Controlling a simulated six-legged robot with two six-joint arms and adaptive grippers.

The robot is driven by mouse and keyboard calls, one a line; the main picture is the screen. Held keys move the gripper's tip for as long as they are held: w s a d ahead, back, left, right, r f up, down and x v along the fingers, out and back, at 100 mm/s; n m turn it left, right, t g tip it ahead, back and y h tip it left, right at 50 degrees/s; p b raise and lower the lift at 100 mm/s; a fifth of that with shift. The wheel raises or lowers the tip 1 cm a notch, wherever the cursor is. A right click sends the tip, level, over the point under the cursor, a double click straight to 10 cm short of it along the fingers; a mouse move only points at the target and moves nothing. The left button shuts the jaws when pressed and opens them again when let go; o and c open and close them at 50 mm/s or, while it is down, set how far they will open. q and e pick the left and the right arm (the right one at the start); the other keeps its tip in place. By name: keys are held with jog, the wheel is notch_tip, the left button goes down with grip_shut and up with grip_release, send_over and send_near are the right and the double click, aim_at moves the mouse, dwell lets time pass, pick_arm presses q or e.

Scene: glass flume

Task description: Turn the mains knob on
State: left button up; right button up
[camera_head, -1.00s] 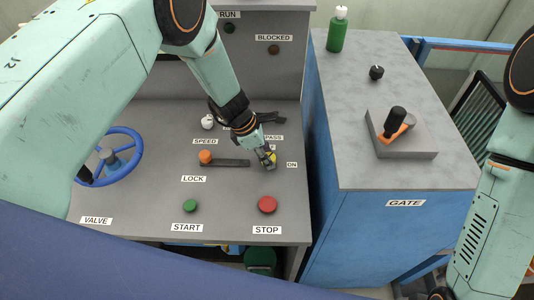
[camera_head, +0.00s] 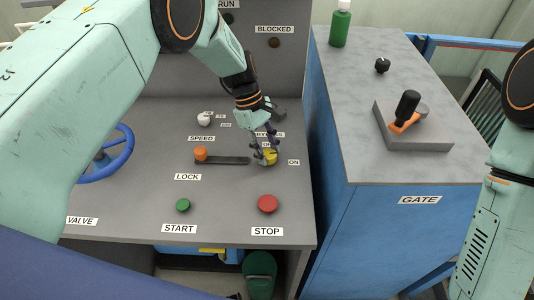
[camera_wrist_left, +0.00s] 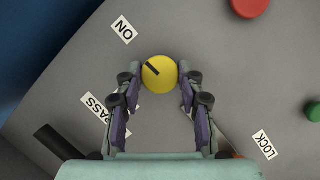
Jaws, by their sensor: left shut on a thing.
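The yellow mains knob (camera_wrist_left: 159,74) is round with a black mark. In the left wrist view the mark points to the upper left, and the ON label (camera_wrist_left: 122,28) is up and left of the knob. My left gripper (camera_wrist_left: 158,80) has its fingertips on either side of the knob and is shut on it. In the head view the knob (camera_head: 270,157) is partly hidden by my left gripper (camera_head: 265,153), which reaches down to the panel. The ON label (camera_head: 293,162) is to its right. My right gripper is out of view.
An orange lock knob (camera_head: 201,154) with a dark slot is left of the yellow knob. A green start button (camera_head: 183,205) and red stop button (camera_head: 267,203) are in front. A blue valve wheel (camera_head: 120,155) is at left; a gate lever (camera_head: 405,107) is at right.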

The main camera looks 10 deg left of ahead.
pick_arm(q)
jog(key=shift+w+r+m+b, duration=0.2)
jog(key=shift+m+b, duration=0.1)
jog(key=shift+m, duration=0.4)
jog(key=o, duration=0.9)
jog(key=shift+c, duration=0.2)
jog(key=o, duration=0.3)
jog(key=shift+s+f, duration=0.1)
jog(key=shift+s, duration=0.05)
jog(key=v, duration=1.2)
jog(key=shift+w, duration=0.3)
jog(key=shift+f, duration=0.1)
